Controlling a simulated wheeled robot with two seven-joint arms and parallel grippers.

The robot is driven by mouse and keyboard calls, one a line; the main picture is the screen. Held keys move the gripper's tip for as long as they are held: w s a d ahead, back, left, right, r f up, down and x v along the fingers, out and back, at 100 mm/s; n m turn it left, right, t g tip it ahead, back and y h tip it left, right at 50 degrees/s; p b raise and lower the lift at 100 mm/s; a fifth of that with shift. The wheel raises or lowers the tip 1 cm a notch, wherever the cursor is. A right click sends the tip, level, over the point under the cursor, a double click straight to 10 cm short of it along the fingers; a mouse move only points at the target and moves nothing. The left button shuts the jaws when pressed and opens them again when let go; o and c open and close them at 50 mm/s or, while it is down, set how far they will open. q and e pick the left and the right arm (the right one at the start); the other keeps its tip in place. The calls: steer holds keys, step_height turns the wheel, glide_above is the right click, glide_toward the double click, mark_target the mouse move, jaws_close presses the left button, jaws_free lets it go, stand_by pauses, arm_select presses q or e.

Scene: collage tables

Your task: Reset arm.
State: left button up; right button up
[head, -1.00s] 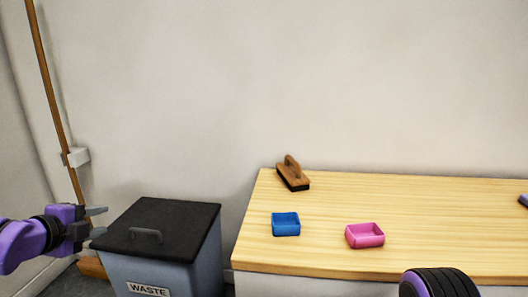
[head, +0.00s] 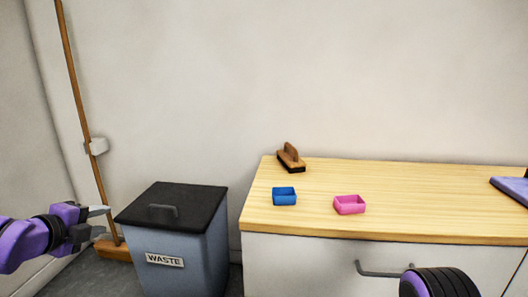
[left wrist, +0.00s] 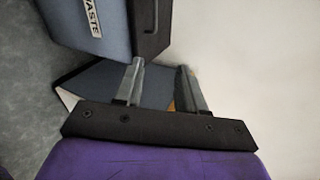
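My left gripper (head: 98,222) reaches in from the left of the head view, in front of the wall and just left of the waste bin. Its two grey fingers stand apart with nothing between them. The left wrist view also shows the left gripper (left wrist: 160,85), fingers spread and empty, with the bin beyond them. Part of my right arm (head: 440,283), purple with a black ribbed band, shows at the bottom right of the head view. My right gripper is out of view.
A blue-grey waste bin (head: 180,245) with a black lid stands left of a wooden-topped counter (head: 400,228). A broom (head: 82,105) leans at the left wall.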

arm_select(q)
steer(key=s+d+f+m+g+y+b, duration=0.1)
steer(key=s+d+f+m+g, duration=0.3)
steer(key=f+m, duration=0.6)
steer(key=s+d+f+m+t+b, duration=0.1)
steer(key=d+f+m, duration=0.4)
steer(key=f+m, duration=0.45)
steer(key=s+d+f+m+g+y+b, duration=0.1)
steer(key=s+d+f+m+g, duration=0.15)
steer(key=d+f+m, duration=0.5)
steer(key=s+a+f+m+g+y+b, duration=0.1)
steer(key=s+a+f+m+g+b, duration=0.2)
steer(key=s+f+m, duration=0.8)
steer(key=s+a+f+m+g+y+b, duration=0.15)
steer(key=s+a+f+m, duration=0.45)
steer(key=s+f, duration=0.9)
arm_select(e)
step_height(320, 180, down, 7)
steer(key=s+g, duration=0.1)
arm_select(q)
step_height(320, 180, up, 40)
steer(key=p, duration=3.8)
steer(key=shift+d+f, duration=0.15)
steer(key=shift+d, duration=0.1)
arm_select(e)
step_height(320, 180, up, 38)
steer(key=w+t, duration=0.1)
arm_select(q)
steer(key=shift+y, duration=0.25)
